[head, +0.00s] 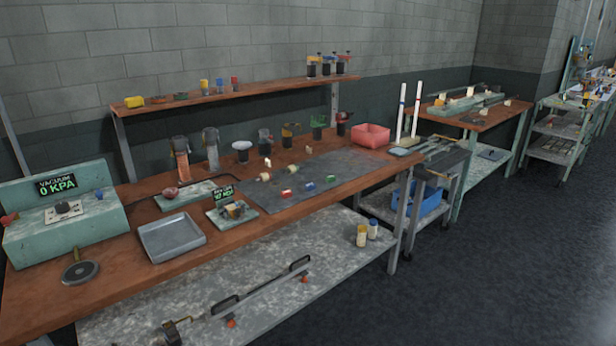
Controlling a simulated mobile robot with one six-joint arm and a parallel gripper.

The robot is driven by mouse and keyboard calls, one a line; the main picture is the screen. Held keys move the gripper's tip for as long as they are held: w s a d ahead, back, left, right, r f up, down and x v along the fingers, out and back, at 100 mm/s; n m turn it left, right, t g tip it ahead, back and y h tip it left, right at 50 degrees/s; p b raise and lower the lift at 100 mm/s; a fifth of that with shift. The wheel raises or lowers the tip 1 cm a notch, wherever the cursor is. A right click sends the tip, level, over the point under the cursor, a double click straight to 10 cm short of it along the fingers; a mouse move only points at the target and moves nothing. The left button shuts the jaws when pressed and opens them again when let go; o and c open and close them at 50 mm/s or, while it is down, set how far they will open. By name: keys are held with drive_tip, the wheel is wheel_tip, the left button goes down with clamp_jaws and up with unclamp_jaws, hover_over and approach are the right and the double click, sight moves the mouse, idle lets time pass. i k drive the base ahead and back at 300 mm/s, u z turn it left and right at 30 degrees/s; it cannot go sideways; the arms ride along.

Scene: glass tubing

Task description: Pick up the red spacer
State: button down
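A small red piece (286,195), which looks like the red spacer, lies on the dark grey mat (345,169) on the long wooden bench. It is near the mat's front left part. A small blue piece (309,186) and a small green piece (331,179) lie to its right in a loose row, apart from it. Two cream pieces (265,177) lie behind it. The red piece is too small to make out its exact shape. My gripper is not in view.
A grey tray (149,234) and a small gauge stand (238,218) sit left of the mat. A red bin (371,134) stands at the back right. The mat's right part is clear.

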sight(285, 194)
drive_tip(key=u, duration=0.05)
drive_tip(key=i, duration=1.2)
drive_tip(key=u, duration=0.25)
